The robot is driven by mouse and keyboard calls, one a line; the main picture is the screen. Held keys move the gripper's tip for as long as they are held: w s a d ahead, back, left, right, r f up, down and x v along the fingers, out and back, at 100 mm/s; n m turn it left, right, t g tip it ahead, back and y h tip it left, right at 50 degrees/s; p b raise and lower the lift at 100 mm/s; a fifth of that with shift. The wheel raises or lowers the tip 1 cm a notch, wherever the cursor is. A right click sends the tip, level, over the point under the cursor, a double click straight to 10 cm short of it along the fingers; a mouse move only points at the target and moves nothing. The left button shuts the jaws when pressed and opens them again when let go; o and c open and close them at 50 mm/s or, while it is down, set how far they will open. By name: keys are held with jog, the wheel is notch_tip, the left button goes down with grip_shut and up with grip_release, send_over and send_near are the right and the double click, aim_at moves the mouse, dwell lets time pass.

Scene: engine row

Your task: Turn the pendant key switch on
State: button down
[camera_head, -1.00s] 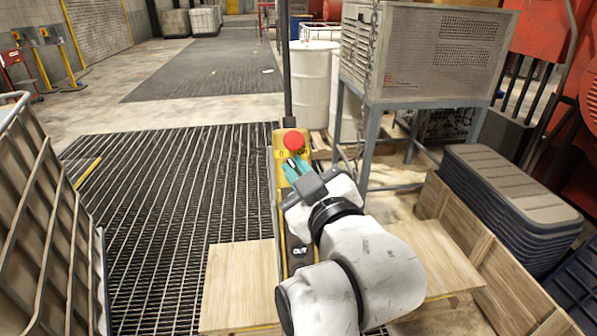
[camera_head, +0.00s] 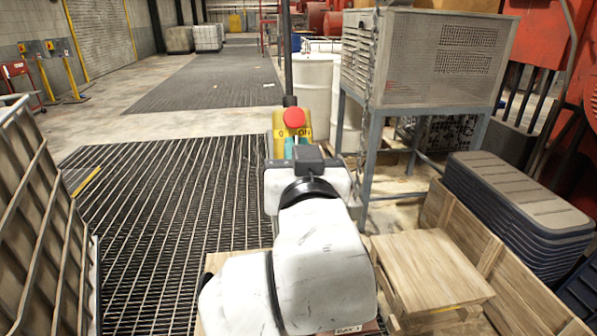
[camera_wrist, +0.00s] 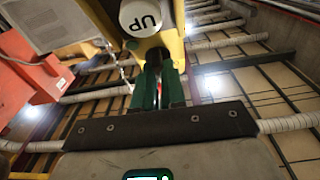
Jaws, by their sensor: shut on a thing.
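The yellow pendant (camera_head: 279,147) hangs from a dark pole-like cable in the middle of the head view, with a red mushroom button (camera_head: 294,117) at its top. An "ON" marking shows under that button. My gripper (camera_head: 291,148) is right at the pendant's front, its teal fingers just below the marking. In the wrist view, the green fingers (camera_wrist: 160,72) are close together at the pendant (camera_wrist: 179,46), below a white "UP" button (camera_wrist: 142,17). They are shut on the key, which is mostly hidden between them. Its angle cannot be made out.
A grey vented cabinet on a stand (camera_head: 425,60), stacked dark lids (camera_head: 515,195) and a wooden crate (camera_head: 500,255) are at the right. Floor grating (camera_head: 160,210) lies open to the left of the pendant.

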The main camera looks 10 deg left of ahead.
jog(key=m+h+b, duration=0.1)
jog(key=m+b, duration=0.1)
jog(key=m, duration=0.1)
jog(key=m+h+b, duration=0.1)
jog(key=shift+a+f+m+h, duration=0.15)
jog(key=shift+f+m+h, duration=0.15)
jog(key=shift+r+m+h+b, duration=0.15)
jog(key=shift+m+h+b, duration=0.45)
jog(key=shift+m+b, duration=0.5)
jog(key=shift+r+m, duration=0.1)
jog(key=shift+m, duration=0.3)
jog(key=c, duration=1.2)
grip_release()
jog(key=s+b, duration=0.1)
jog(key=s, duration=0.9)
jog(key=shift+s+b, duration=0.35)
jog(key=shift+s, duration=0.05)
